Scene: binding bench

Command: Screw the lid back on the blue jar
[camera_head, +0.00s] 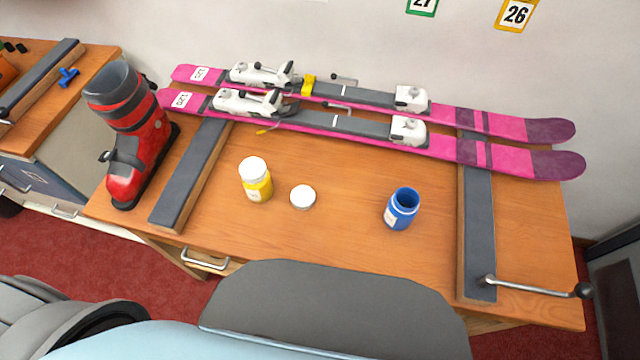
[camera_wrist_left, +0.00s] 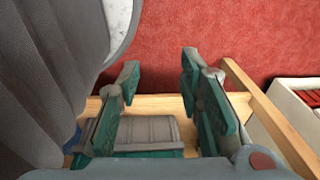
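The blue jar (camera_head: 402,209) stands upright and open on the right half of the wooden bench, with its dark inside showing and a pale label on its side. A loose white lid (camera_head: 303,197) lies flat on the bench to the left of the blue jar, clearly apart from it. A yellow jar (camera_head: 256,180) with a white lid on it stands just left of the loose lid. My left gripper (camera_wrist_left: 160,72) shows in the left wrist view, its fingers apart with nothing between them, away from the jars. My right gripper is in neither view.
Two pink skis (camera_head: 380,137) with white bindings lie across the back of the bench. A red ski boot (camera_head: 137,135) stands at the left. Grey padded strips (camera_head: 190,180) lie at both sides, with a metal crank handle (camera_head: 530,288) at the right.

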